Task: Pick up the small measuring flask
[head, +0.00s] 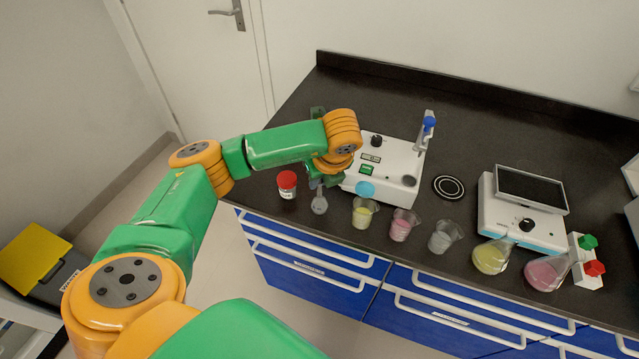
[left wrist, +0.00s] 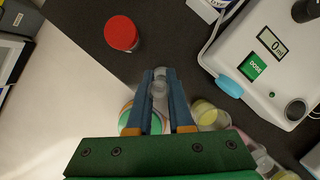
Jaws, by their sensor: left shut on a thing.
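The small measuring flask (head: 319,205) is clear, with a rounded body and a narrow neck, near the front left edge of the dark counter. My left gripper (head: 318,183) is at its neck, partly hidden by the wrist in the head view. In the left wrist view, the blue-grey fingers of my left gripper (left wrist: 160,80) are closed on either side of the clear neck of the flask (left wrist: 160,88). I cannot tell whether the flask touches the counter. My right gripper is not in view.
A red-capped jar (head: 287,184) stands just left of the flask. A white dosing device (head: 385,170) is behind and right. Beakers with yellow (head: 362,212), pink (head: 403,225) and clear contents (head: 444,236) line the front edge. Two conical flasks and a scale (head: 522,215) are further right.

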